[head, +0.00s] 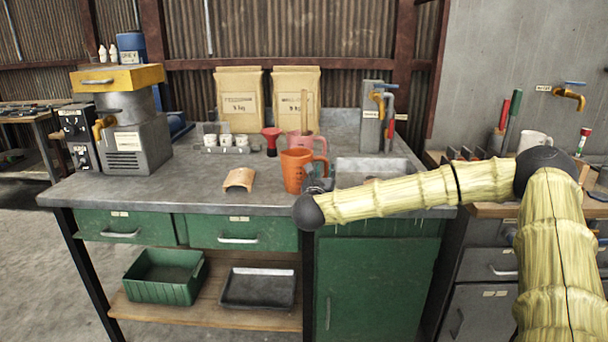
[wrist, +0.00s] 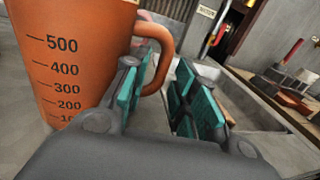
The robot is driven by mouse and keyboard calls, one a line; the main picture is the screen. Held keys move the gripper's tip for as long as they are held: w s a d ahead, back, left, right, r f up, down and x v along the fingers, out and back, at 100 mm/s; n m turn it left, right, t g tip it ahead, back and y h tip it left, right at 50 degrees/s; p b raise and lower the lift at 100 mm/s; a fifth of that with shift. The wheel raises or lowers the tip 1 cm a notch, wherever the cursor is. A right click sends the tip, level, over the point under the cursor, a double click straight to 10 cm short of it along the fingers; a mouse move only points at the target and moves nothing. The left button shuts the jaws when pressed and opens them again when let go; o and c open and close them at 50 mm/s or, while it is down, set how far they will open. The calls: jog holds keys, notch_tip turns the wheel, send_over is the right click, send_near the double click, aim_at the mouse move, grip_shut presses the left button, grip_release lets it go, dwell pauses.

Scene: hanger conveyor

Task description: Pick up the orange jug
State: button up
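The orange jug (head: 294,172) stands upright on the grey bench top, with its handle on its right side. In the wrist view the jug (wrist: 72,60) fills the left, with dark volume marks up to 500 showing. My gripper (head: 320,185) is low at the jug's right side, partly hidden by my arm's end. In the wrist view my gripper (wrist: 162,92) is open, its teal-padded fingers apart. The left finger overlaps the handle opening beside the jug body. The handle's outer bend (wrist: 166,52) shows between the fingers. I cannot tell whether either finger touches it.
A pinkish jug (head: 308,143) stands behind the orange one. A red funnel-shaped item (head: 271,140) and white cups (head: 227,141) are to the left. A curved tan piece (head: 239,180) lies front left. A sink (head: 372,166) is to the right.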

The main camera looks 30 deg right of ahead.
jog(key=shift+x, duration=1.1)
jog(key=shift+r, duration=0.1)
grip_shut()
